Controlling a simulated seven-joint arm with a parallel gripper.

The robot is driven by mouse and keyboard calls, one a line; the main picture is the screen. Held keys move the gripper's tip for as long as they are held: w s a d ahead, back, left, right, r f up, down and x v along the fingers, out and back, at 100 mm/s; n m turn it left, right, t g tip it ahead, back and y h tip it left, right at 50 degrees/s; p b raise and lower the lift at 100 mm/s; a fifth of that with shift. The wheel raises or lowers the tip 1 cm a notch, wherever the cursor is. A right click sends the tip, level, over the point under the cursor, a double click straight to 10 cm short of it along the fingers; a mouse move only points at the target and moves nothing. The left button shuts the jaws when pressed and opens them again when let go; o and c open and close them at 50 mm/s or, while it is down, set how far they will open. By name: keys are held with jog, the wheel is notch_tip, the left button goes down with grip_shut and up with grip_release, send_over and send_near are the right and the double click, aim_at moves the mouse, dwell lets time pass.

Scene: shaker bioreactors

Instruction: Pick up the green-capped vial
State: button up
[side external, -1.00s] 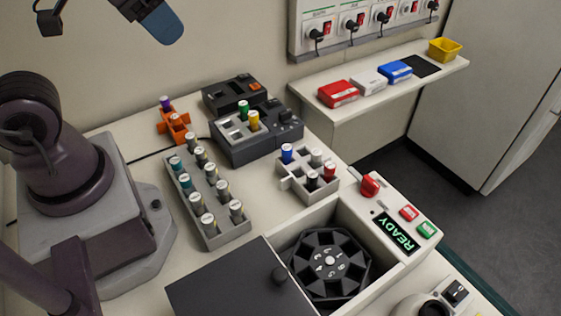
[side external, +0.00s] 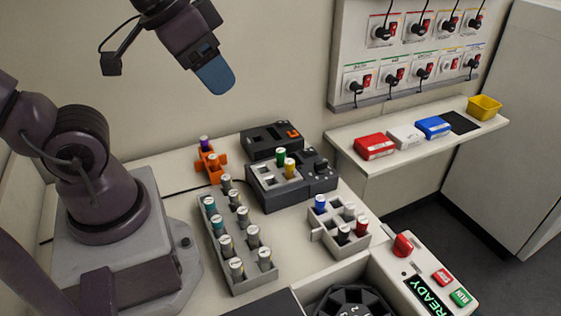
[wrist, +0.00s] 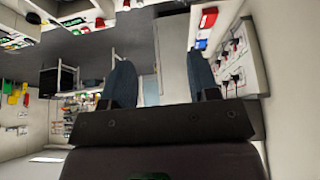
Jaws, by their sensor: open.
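The green-capped vial (side external: 281,156) stands upright in a dark grey block with a light top (side external: 275,182), just left of a yellow-capped vial (side external: 290,168). My gripper (side external: 219,88) is up in the air against the back wall, above and left of the green-capped vial in the side view, well apart from it. Its blue fingers overlap there. In the wrist view my gripper (wrist: 161,78) shows two spread fingers with nothing between them. The green-capped vial does not show in the wrist view, which looks out across the room.
A grey rack of several vials (side external: 238,268) stands in front. An orange holder (side external: 211,166) with a purple-capped vial is at left. A smaller rack (side external: 336,228) holds blue, red and other vials. A black device (side external: 272,143) is behind. A shelf (side external: 350,151) is at right.

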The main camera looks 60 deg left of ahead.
jog(key=shift+f, duration=0.1)
jog(key=n+g, duration=0.6)
jog(key=n, duration=1.4)
send_over(281, 150)
notch_tip(281, 150, down, 16)
notch_tip(281, 150, down, 12)
jog(key=shift+f, duration=0.25)
jog(key=c, duration=0.8)
